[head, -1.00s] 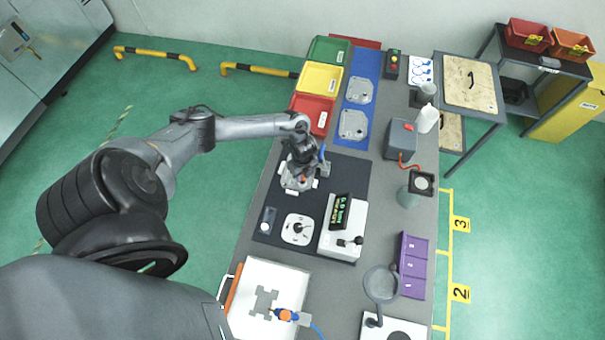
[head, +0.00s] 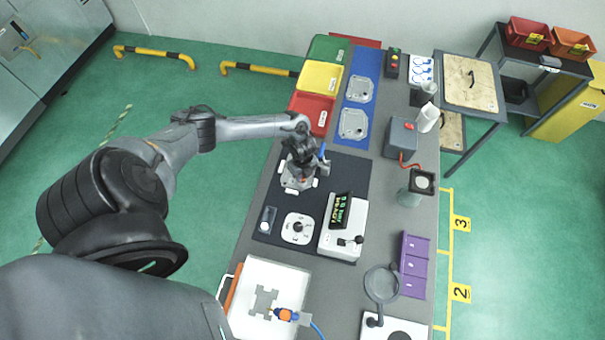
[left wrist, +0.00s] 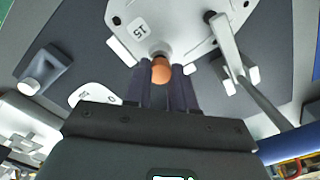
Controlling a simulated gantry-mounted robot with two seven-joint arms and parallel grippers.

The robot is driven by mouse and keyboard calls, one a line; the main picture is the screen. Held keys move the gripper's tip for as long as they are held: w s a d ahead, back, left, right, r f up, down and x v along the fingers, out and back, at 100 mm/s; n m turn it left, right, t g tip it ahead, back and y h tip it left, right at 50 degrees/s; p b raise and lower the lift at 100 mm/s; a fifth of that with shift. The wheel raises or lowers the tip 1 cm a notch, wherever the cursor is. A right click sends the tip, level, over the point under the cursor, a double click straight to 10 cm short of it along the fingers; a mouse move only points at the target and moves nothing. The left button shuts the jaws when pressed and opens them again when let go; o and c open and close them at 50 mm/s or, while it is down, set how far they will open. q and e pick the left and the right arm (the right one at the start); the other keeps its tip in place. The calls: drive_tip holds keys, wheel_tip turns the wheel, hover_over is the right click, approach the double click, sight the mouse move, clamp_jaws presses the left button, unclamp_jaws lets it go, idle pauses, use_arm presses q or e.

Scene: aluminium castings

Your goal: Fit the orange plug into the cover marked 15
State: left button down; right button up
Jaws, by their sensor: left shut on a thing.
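The cover marked 15 (left wrist: 178,22) is a pale grey casting. It fills the top of the left wrist view, and in the head view it sits on the dark mat (head: 347,172). My left gripper (head: 302,176) is low over this cover in the head view. In the left wrist view its two dark fingers (left wrist: 160,88) are shut on the orange plug (left wrist: 161,70). The plug's rounded end shows at the near edge of the cover, by a round boss (left wrist: 159,50). I cannot tell whether the plug is inside an opening. My right gripper is not in view.
A grey lever-like part (left wrist: 240,65) is beside the cover. Two more covers lie on the blue strip (head: 355,103). Red, yellow and green bins (head: 320,77) line the back left.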

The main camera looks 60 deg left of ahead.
use_arm(q)
drive_tip(key=shift+f+b, duration=0.6)
drive_tip(key=shift+f, duration=0.2)
drive_tip(key=c, duration=0.9)
unclamp_jaws()
drive_tip(key=shift+o, duration=0.2)
drive_tip(key=shift+r, duration=0.1)
wheel_tip(320, 180, up, 9)
drive_tip(key=shift+r, duration=0.85)
